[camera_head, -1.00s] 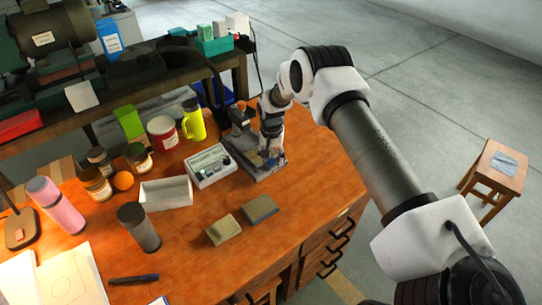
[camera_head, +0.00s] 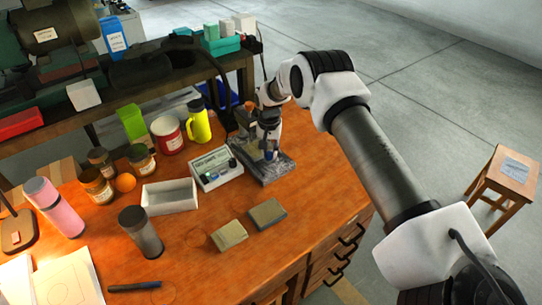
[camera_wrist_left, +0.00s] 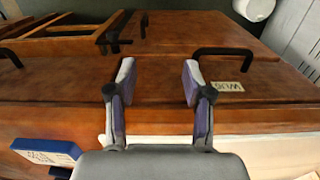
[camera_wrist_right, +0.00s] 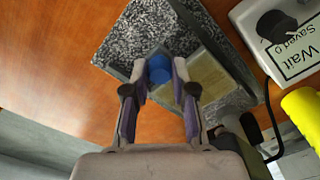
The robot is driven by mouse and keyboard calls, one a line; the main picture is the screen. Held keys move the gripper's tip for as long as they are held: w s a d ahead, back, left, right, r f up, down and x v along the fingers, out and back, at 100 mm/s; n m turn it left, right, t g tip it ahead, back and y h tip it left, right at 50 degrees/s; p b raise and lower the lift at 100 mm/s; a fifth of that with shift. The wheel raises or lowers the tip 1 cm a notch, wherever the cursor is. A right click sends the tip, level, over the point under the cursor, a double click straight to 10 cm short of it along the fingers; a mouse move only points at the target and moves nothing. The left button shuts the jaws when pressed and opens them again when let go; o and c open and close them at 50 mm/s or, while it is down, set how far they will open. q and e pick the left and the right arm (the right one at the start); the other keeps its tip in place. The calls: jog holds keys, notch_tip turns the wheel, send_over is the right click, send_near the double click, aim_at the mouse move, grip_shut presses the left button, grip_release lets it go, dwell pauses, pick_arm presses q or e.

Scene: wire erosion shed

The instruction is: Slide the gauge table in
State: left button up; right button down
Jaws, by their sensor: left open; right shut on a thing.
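The gauge stand has a speckled stone base (camera_head: 276,174) on the wooden bench. Its base also fills the upper part of the right wrist view (camera_wrist_right: 140,40). A dull yellowish plate, likely the gauge table (camera_wrist_right: 212,76), lies over the base, with a blue knob (camera_wrist_right: 159,68) beside it. My right gripper (camera_wrist_right: 159,72) is shut on the blue knob; in the head view my arm partly hides the stand. My left gripper (camera_wrist_left: 150,75) is open and empty, facing wooden drawer fronts with black handles; it is outside the head view.
A grey control box (camera_head: 215,167) stands close left of the stand, with a yellow flask (camera_head: 198,124) behind it. Two small blocks, one tan (camera_head: 229,235) and one grey (camera_head: 267,213), lie in front. The bench's right front is clear.

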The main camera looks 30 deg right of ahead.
jog(key=shift+s, duration=0.3)
jog(key=c, duration=0.9)
grip_release()
jog(key=shift+c, duration=0.2)
jog(key=shift+w, duration=0.15)
notch_tip(320, 180, up, 12)
jog(key=shift+f, duration=0.1)
